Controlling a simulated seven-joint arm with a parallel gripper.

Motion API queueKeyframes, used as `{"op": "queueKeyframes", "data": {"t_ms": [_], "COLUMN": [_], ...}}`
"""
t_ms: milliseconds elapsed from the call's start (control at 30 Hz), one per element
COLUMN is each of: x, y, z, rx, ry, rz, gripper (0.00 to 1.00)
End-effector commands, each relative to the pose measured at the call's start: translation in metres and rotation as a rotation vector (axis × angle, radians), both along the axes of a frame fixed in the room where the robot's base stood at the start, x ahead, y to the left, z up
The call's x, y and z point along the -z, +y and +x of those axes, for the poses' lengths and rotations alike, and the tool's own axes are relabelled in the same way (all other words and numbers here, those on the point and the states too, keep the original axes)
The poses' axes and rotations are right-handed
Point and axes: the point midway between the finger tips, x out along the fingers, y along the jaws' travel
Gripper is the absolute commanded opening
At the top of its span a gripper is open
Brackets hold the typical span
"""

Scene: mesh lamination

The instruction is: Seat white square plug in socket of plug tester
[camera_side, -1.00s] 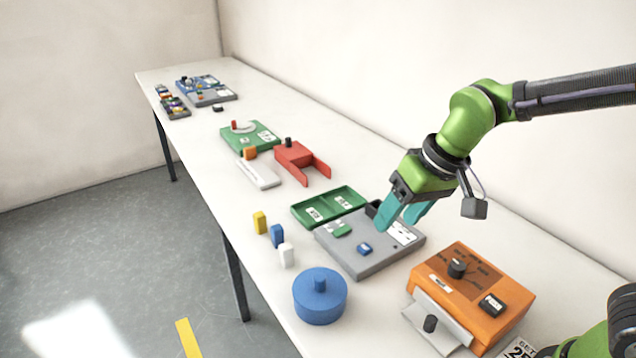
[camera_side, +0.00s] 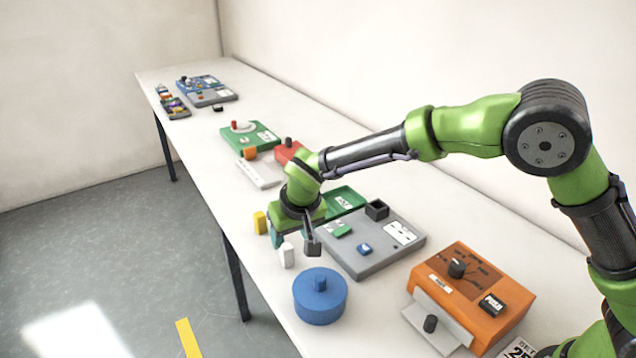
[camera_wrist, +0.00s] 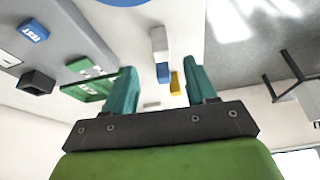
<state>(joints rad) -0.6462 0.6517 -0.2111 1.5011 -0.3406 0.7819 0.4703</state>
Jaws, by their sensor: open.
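The white square plug (camera_side: 287,255) stands upright near the table's front edge, and also shows in the wrist view (camera_wrist: 158,40). The grey plug tester (camera_side: 352,262) lies to its right. Its raised black square socket (camera_side: 377,209) is at the back and looks empty; the wrist view also shows it (camera_wrist: 38,83). My gripper (camera_side: 277,238) is low over the row of plugs, beside the white plug in the side view. Its teal fingers (camera_wrist: 162,80) are apart. A blue plug (camera_wrist: 163,72) appears between them in the wrist view; my gripper hides it in the side view.
A yellow plug (camera_side: 260,222) stands just left of my gripper. A blue round lidded pot (camera_side: 320,300) is in front of the tester. A green tray (camera_side: 345,198) lies behind it, and an orange box (camera_side: 490,275) stands to the right.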

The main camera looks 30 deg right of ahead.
Motion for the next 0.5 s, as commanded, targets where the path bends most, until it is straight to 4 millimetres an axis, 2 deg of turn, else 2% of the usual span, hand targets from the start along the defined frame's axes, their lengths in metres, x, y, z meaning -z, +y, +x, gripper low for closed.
{"op": "queueKeyframes", "data": {"t_ms": [33,100,367,500], "x": [0.012,0.022,0.040,0.057], "y": [-0.001,-0.001,-0.001,-0.002], "z": [0.004,0.009,0.017,0.027], "rx": [0.002,0.001,0.000,0.001], "ry": [0.004,0.002,0.001,0.002], "rz": [-0.001,0.001,0.001,0.001], "gripper": [0.56,0.56,0.56,0.56]}}
